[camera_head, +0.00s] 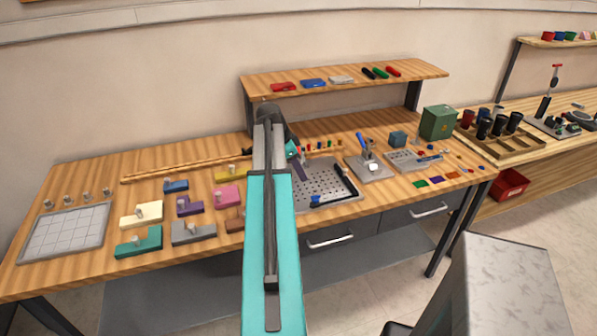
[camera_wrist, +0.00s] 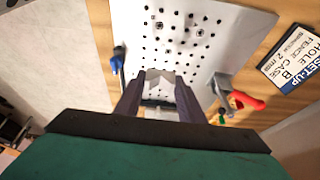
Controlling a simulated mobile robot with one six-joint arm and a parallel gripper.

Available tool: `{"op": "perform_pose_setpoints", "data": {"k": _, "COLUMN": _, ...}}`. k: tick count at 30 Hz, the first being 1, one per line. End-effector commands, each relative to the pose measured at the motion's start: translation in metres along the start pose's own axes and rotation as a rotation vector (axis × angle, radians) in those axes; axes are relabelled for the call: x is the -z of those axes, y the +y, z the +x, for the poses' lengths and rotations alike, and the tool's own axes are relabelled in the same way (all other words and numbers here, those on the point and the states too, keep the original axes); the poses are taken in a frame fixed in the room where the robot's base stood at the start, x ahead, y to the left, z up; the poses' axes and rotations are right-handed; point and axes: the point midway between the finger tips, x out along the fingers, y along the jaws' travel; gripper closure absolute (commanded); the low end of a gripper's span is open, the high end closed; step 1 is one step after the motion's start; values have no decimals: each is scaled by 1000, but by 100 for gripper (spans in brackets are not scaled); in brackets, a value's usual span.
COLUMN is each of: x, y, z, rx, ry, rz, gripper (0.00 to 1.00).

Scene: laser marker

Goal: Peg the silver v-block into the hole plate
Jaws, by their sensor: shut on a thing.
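The silver v-block (camera_wrist: 158,77) is between the fingers of my gripper (camera_wrist: 158,95) in the wrist view, with its light, angular top showing past the fingertips. My gripper is shut on it. The hole plate (camera_wrist: 185,40), pale grey with rows of dark holes, lies beyond the fingertips in the wrist view. In the head view, my gripper (camera_head: 300,172) is over the left part of the hole plate (camera_head: 325,184), and my arm hides the v-block. I cannot tell whether the block touches the plate.
A blue-handled part (camera_wrist: 117,60) lies by the plate's left edge, and a red-handled clamp (camera_wrist: 242,97) is at its right. A printed card (camera_wrist: 290,60) lies beyond. A blue-handled toggle clamp (camera_head: 366,160) stands right of the plate. Several coloured blocks, including a pink one (camera_head: 228,196), lie left.

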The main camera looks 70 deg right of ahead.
Motion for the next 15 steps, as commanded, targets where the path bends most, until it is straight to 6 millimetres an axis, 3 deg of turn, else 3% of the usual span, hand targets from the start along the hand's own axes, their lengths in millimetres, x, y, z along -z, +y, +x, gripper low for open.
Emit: {"op": "perform_pose_setpoints", "data": {"k": 15, "x": -9, "y": 1, "z": 30, "rx": -2, "ry": 0, "rz": 4, "gripper": 87}}
